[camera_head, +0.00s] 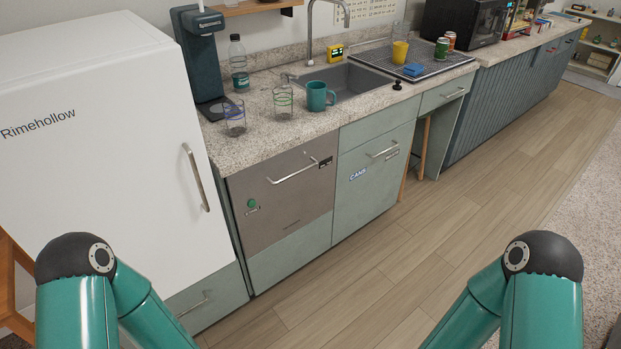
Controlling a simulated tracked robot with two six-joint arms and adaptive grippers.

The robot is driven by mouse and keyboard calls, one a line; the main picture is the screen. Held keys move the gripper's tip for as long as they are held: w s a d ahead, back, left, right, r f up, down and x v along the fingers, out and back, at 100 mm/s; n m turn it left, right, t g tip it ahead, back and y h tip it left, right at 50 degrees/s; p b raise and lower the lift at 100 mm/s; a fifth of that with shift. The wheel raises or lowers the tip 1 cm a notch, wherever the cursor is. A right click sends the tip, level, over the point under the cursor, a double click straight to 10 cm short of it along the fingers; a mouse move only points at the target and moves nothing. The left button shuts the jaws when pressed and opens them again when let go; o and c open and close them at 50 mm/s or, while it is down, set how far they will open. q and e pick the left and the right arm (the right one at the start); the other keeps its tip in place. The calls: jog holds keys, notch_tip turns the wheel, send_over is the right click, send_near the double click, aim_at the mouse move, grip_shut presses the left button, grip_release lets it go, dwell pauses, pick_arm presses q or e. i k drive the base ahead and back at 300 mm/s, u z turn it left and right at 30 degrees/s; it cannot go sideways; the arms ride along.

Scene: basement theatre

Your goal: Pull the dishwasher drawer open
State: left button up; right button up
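The dishwasher drawer (284,200) is a brownish-grey metal front under the counter, between the white fridge and a green cabinet. It looks closed, flush with its neighbours. Its silver bar handle (293,172) runs across the upper part. A green round button or light (251,203) sits at its left, and a dark label (326,163) at its upper right. My two teal arms show at the lower left and lower right, well apart from the drawer. Neither gripper is in view.
The white fridge (100,150) stands left of the dishwasher. Glasses, a teal mug (317,96) and a bottle (238,62) stand on the counter (262,136) above. A cabinet labelled "CANS" (372,185) is at the right. The wooden floor (345,285) in front is clear.

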aim_at(290, 189)
jog(key=u, duration=0.15)
jog(key=i, duration=0.9)
jog(key=z, duration=0.1)
